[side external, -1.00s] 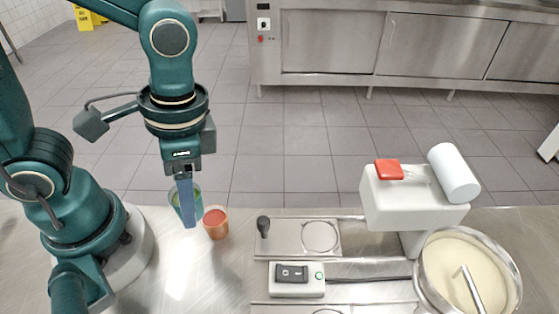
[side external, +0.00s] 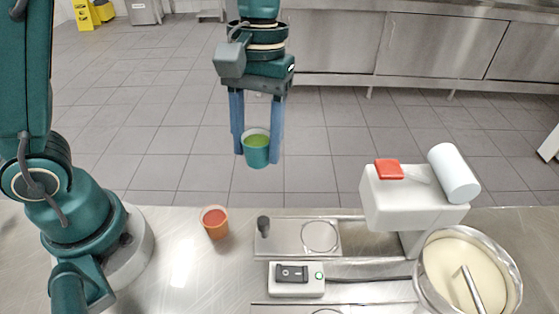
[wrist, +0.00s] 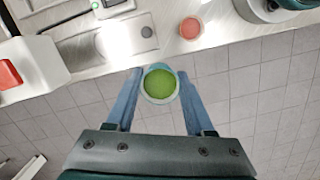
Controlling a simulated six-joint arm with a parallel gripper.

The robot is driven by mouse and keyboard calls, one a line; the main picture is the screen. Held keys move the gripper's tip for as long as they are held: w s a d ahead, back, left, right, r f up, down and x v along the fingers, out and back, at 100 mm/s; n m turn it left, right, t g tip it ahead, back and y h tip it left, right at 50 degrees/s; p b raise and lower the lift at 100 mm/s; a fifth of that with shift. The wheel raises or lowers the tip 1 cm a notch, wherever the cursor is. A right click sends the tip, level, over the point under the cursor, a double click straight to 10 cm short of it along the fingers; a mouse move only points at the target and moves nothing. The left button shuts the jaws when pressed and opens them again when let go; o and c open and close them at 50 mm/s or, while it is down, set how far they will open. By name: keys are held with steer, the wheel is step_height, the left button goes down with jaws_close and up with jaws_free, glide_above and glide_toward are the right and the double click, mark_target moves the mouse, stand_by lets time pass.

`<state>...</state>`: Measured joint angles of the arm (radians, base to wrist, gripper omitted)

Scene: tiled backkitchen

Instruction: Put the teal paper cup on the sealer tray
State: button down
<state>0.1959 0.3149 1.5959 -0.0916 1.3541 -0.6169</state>
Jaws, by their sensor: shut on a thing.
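The teal paper cup (side external: 256,152) has green contents and hangs upright between the blue fingers of my gripper (side external: 257,150). My gripper is shut on it and holds it in the air, above and behind the sealer tray in the side view. The wrist view shows the cup's green top (wrist: 159,84) between the fingertips (wrist: 160,88). The sealer tray (side external: 290,238) is a flat metal plate with a round opening and a black knob, on the steel table. In the wrist view the tray (wrist: 122,40) lies beyond the cup, to its upper left.
An orange cup (side external: 215,222) with red contents stands left of the tray. A white sealer head (side external: 400,200) with a red block and a white roll is at the right. A bowl of cream-coloured batter (side external: 455,270) and a switch box (side external: 297,281) stand nearby.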

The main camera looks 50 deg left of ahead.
steer(key=w+d+f, duration=0.1)
steer(key=d+f, duration=0.1)
steer(key=d, duration=0.1)
steer(key=w+d+f+n, duration=0.1)
steer(key=d+f, duration=0.1)
steer(key=d, duration=0.2)
steer(key=w+d+f+n, duration=0.1)
steer(key=d+f, duration=0.2)
steer(key=d, duration=0.1)
steer(key=shift+s+f, duration=0.15)
steer(key=shift+f, duration=1.75)
steer(key=shift+f, duration=0.2)
jaws_free()
